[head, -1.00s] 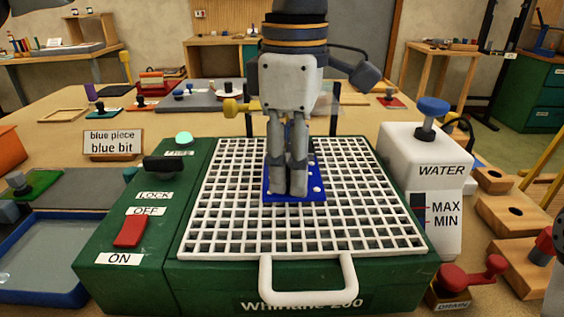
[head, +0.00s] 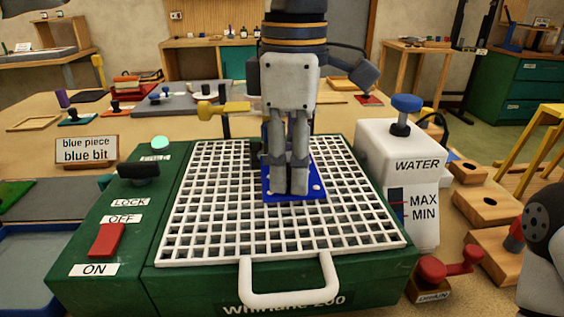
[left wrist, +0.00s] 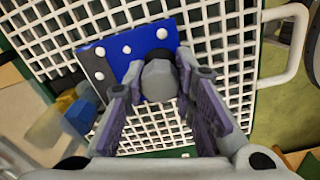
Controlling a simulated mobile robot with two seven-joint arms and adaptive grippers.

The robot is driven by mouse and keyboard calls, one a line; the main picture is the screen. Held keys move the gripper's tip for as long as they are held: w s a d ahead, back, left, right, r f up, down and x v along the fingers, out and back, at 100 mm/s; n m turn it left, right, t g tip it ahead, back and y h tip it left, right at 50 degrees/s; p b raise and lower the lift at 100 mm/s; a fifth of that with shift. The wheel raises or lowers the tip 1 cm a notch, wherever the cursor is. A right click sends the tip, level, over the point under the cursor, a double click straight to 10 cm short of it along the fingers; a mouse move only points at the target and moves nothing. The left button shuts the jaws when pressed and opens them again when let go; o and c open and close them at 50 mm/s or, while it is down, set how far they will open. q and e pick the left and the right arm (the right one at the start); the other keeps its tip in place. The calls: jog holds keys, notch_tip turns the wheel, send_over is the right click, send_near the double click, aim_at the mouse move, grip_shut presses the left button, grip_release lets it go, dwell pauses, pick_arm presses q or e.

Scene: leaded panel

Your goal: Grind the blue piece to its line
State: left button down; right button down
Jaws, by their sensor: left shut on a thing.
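The blue piece (head: 312,189) is a flat plate with white dots, over the white grid (head: 215,225) of the green grinder (head: 125,215). It also shows in the left wrist view (left wrist: 150,40), its left part darker. My left gripper (head: 292,190) points down over it. In the left wrist view my fingers (left wrist: 160,100) are on either side of a grey knob (left wrist: 158,80) on the plate, and the gripper is shut on the piece by it. The grinding bit and any line cannot be made out.
A red switch (head: 106,240) sits between OFF and ON labels, below a black lock handle (head: 138,171). A white water tank (head: 385,150) stands at the right, and a red drain handle (head: 452,268) in front. A white handle (head: 290,298) sticks out at the front.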

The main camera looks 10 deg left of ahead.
pick_arm(q)
jog(key=shift+s+d, duration=0.25)
jog(key=shift+s, duration=0.7)
jog(key=shift+s+d, duration=0.25)
jog(key=shift+s, duration=0.7)
jog(key=c, duration=1.2)
grip_release()
jog(key=shift+c, duration=0.2)
